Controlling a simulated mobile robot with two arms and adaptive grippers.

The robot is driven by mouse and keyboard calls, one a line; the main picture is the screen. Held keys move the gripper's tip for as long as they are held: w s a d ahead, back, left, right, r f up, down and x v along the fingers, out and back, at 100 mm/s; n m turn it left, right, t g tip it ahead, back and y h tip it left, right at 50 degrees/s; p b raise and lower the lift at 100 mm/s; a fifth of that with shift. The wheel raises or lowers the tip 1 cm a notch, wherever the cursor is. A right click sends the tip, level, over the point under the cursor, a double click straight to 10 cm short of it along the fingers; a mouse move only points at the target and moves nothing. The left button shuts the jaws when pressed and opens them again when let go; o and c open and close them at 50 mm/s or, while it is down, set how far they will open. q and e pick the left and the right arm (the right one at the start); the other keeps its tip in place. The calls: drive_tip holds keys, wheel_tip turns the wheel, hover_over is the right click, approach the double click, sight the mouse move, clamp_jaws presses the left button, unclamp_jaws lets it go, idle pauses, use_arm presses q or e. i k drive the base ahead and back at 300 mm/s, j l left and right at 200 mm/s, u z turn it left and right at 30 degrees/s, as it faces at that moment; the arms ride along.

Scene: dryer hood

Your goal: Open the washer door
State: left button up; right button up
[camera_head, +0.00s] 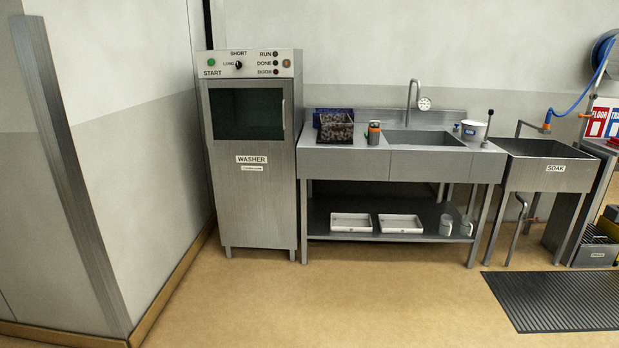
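The washer (253,205) is a tall steel cabinet standing against the back wall, left of the middle of the view. Its front door has a dark window (247,114) and a WASHER label (252,160), and it looks closed. A slim vertical handle (284,114) seems to run along the right edge of the window. Above it is a control panel (247,64) with a green start button, a knob and several lights. Neither of my grippers shows in the head view.
A SOAK sink (548,174) and a dark floor mat (558,300) are farther right. A wall post (75,180) stands at left. The floor in front is clear.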

sight(204, 86)
drive_tip(key=i, duration=2.05)
drive_tip(key=i+u, duration=0.15)
drive_tip(key=i, duration=0.3)
drive_tip(key=i+l+u, duration=0.1)
drive_tip(key=i, duration=0.35)
drive_tip(key=i+l+u, duration=0.15)
drive_tip(key=i, duration=0.3)
drive_tip(key=i+l+u, duration=0.1)
drive_tip(key=i, duration=0.35)
drive_tip(key=l, duration=0.1)
